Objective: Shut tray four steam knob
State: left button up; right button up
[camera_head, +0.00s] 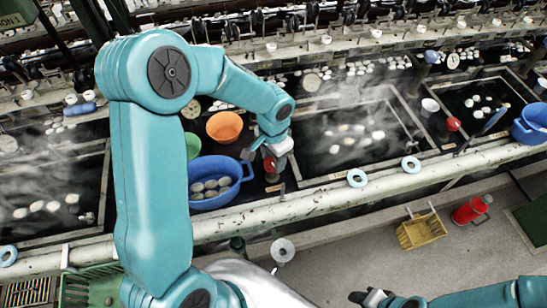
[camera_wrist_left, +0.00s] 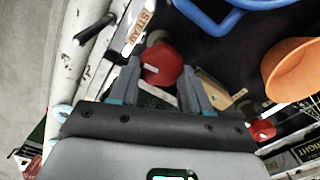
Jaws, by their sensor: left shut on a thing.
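A round red knob (camera_wrist_left: 162,63) sits between the two fingers of my left gripper (camera_wrist_left: 160,88) in the left wrist view, with a finger against each side. In the head view the same red knob (camera_head: 271,164) shows just under my left gripper (camera_head: 270,158), beside the blue tub at the front rail. A small label (camera_wrist_left: 139,27) stands next to the knob; its lettering is not clear. A second red knob (camera_wrist_left: 262,130) is farther right in the left wrist view. My right gripper (camera_head: 371,298) is low at the bottom edge of the head view, away from the basins, its jaw gap unclear.
A blue tub (camera_head: 233,191) of cocoons, an orange bowl (camera_head: 224,127) and a green bowl (camera_head: 192,146) stand near my left arm. A steaming basin (camera_head: 395,165) lies to the right. A pale pipe (camera_head: 320,197) runs along the front. A yellow crate (camera_head: 421,231) is on the floor.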

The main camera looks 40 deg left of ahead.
aim_at(272, 161)
pick_arm(q)
jog(key=shift+r+m, duration=0.1)
jog(key=shift+m, duration=0.7)
jog(key=o, duration=1.1)
jog(key=shift+s, duration=0.2)
jog(key=shift+c, duration=0.2)
jog(key=shift+w+r, duration=0.1)
jog(key=shift+w, duration=0.1)
notch_tip(272, 161, up, 16)
jog(key=b, duration=0.1)
jog(key=shift+s, duration=0.15)
jog(key=shift+r, duration=0.1)
